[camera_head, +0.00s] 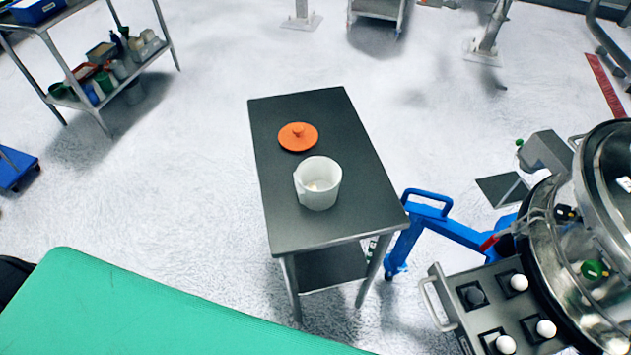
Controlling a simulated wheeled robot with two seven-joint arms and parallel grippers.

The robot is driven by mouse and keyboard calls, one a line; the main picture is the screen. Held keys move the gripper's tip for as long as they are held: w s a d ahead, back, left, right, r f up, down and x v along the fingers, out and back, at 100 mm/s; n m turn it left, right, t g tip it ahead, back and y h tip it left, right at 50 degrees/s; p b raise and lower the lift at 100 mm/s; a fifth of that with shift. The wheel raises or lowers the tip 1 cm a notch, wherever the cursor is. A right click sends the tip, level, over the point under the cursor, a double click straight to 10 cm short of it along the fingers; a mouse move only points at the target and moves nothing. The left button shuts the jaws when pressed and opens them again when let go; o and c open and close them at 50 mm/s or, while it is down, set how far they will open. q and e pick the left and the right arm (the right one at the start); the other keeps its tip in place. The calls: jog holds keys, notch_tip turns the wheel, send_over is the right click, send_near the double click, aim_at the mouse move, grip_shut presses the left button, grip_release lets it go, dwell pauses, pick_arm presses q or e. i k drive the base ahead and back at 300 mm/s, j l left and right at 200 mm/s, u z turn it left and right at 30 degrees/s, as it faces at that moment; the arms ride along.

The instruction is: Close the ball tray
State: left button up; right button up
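The ball tray (459,307) is at the lower right, a grey metal tray with square dark compartments. It sticks out to the left from the round steel sifter (541,235). A bar handle (432,306) is on its left side. Several white balls (519,282) sit in the compartments, and one upper left compartment holds a dark round piece (474,296). The tray's lower part is cut off by the frame edge. Neither of my grippers shows in the head view.
A dark table (352,202) in the middle holds an orange lid (298,137) and a white jug (318,183). A blue frame (437,220) stands between table and sifter. A green surface (150,310) fills the lower left. Open floor lies left of the table.

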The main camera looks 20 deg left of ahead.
aim_at(503, 310)
jog(key=z, duration=1.05)
jog(key=l, duration=0.1)
